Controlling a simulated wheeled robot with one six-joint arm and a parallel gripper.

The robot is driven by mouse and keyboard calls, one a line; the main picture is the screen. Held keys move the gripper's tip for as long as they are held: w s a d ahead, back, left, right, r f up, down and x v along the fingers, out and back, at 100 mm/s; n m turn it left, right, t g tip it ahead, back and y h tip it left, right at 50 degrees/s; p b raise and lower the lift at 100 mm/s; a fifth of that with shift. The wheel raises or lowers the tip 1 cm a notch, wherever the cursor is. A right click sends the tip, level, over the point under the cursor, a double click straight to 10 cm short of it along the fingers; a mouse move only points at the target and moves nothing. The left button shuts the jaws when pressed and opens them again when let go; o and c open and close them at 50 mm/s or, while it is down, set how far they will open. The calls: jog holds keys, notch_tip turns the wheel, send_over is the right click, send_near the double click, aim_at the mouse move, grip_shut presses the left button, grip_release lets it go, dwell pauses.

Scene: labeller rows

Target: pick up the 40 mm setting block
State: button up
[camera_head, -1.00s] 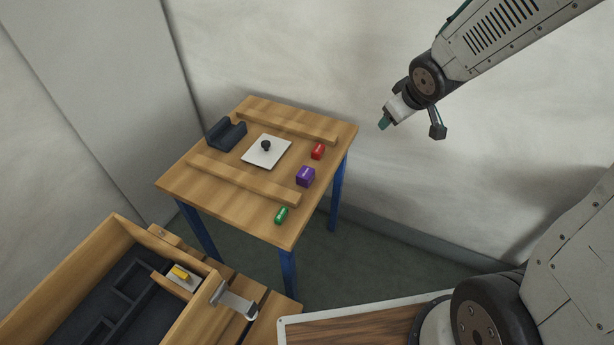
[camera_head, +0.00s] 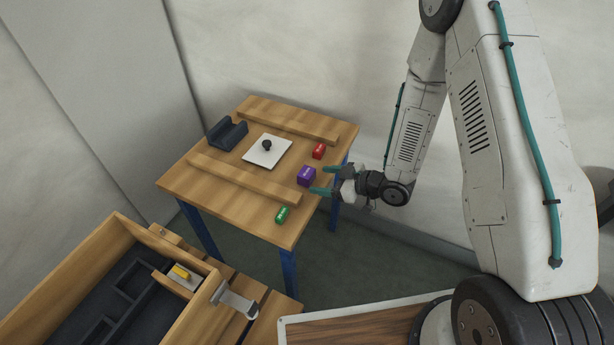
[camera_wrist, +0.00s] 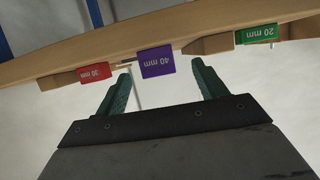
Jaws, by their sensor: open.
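The 40 mm setting block is the purple block (camera_head: 306,176) near the right edge of the wooden table. In the wrist view the purple block (camera_wrist: 157,62) reads "40 mm" upside down. My gripper (camera_head: 322,180) is open at the table's right edge, its teal fingers pointing left toward the purple block. In the wrist view the block lies ahead of and between the open fingers (camera_wrist: 163,80), and nothing is held. I cannot tell whether a fingertip touches it.
A red 30 mm block (camera_head: 319,151) and a green 20 mm block (camera_head: 282,215) flank the purple one. Wooden rails (camera_head: 243,180), a white plate with a black knob (camera_head: 267,152) and a dark cradle (camera_head: 227,134) are on the table. An open drawer (camera_head: 100,256) is at lower left.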

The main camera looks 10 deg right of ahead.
aim_at(313, 176)
jog(key=x, duration=0.6)
jog(key=shift+w+a+r, duration=0.2)
jog(key=shift+w+r, duration=0.05)
jog(key=shift+w, duration=0.15)
jog(key=c, duration=1.2)
jog(key=shift+r, duration=0.1)
